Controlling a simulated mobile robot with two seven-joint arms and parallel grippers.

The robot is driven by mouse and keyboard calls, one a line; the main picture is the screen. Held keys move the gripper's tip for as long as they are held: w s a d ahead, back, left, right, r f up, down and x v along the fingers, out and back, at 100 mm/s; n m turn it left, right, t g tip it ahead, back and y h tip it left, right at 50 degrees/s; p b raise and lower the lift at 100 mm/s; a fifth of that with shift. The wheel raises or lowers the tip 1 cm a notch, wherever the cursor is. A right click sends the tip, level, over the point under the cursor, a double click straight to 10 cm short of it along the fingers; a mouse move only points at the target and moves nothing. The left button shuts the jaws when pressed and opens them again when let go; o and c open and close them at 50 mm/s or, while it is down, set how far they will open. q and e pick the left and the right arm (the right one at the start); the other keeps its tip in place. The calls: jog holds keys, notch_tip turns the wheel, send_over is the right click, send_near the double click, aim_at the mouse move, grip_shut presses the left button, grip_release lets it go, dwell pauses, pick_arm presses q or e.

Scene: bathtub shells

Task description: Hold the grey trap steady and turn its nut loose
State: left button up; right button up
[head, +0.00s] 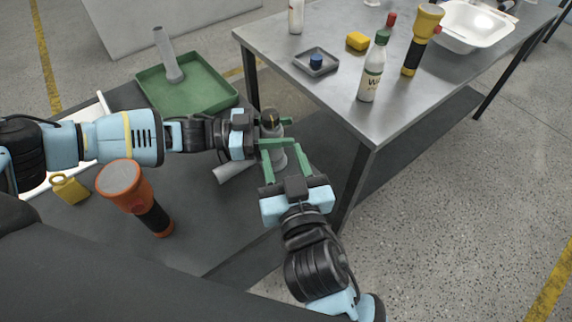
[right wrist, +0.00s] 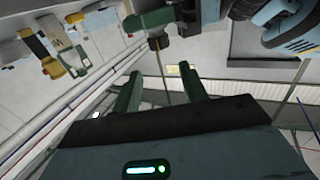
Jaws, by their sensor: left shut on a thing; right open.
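My left gripper (head: 276,131) reaches in from the left and is shut on the trap's upper part. The right wrist view shows the two spread green fingers of my right gripper (right wrist: 160,85). The nut is not clearly distinguishable among the fingers.
A grey pipe piece (head: 234,171) lies beside the trap. A green tray (head: 205,98) holding a grey tube (head: 167,56), an orange torch (head: 122,182) and a yellow tag-like object (head: 69,189) are left. The steel table (head: 330,100) stands close right, with a bottle (head: 371,80) near its edge.

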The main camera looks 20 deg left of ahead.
aim_at(272, 121)
jog(key=shift+v, duration=0.9)
jog(key=a+r+n+g+y, duration=0.15)
jog(key=a+n, duration=0.25)
jog(key=n, duration=1.5)
jog(key=d+n, duration=0.1)
jog(key=n, duration=0.4)
jog(key=w+d+f+n+t+h, duration=0.1)
jog(key=n, duration=0.5)
jog(key=d+n, duration=0.1)
jog(key=n, duration=0.5)
jog(key=shift+w+d+f+t+h, duration=0.15)
jog(key=shift+w+f+t+h, duration=0.1)
jog(key=shift+w+f, duration=0.05)
jog(key=x, duration=1.2)
